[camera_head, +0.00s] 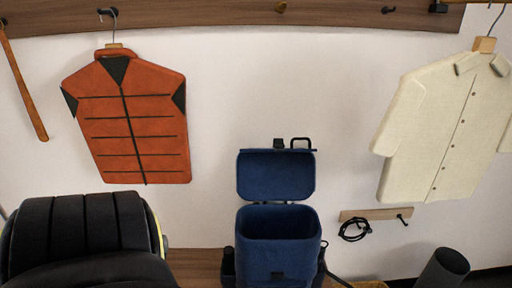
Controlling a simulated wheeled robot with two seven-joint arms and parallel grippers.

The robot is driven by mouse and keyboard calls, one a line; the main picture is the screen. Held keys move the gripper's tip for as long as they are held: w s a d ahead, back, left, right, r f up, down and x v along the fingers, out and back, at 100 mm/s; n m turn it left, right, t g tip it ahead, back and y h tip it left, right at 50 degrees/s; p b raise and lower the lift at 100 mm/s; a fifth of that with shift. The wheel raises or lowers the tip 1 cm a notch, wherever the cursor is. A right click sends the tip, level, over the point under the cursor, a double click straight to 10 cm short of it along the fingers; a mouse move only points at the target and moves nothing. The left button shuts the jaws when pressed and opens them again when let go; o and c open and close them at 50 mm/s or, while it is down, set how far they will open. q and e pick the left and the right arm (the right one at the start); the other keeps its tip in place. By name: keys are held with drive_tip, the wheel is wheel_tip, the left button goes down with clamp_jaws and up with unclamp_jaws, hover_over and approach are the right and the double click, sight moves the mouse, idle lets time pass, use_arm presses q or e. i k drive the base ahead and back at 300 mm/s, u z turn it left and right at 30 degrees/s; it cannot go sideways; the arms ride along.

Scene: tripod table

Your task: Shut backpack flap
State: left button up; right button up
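A blue backpack (278,251) stands upright on a wooden surface at the bottom middle of the head view. Its flap (276,175) is open and tipped up and back toward the wall, above the bag's open mouth. A dark buckle shows low on the bag's front, and a dark loop shows above the flap. The lower part of the bag is cut off by the picture's edge. Neither of my grippers shows in the head view.
A wooden bench (194,264) lies under the bag. An orange vest (130,125) and a cream shirt (440,130) hang on the wall. A black padded object (80,240) fills the lower left. A dark cylinder (443,270) stands at the lower right.

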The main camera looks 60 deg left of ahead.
sight(262, 174)
drive_tip(key=k, duration=0.55)
drive_tip(key=u, duration=1.45)
drive_tip(key=i, duration=0.5)
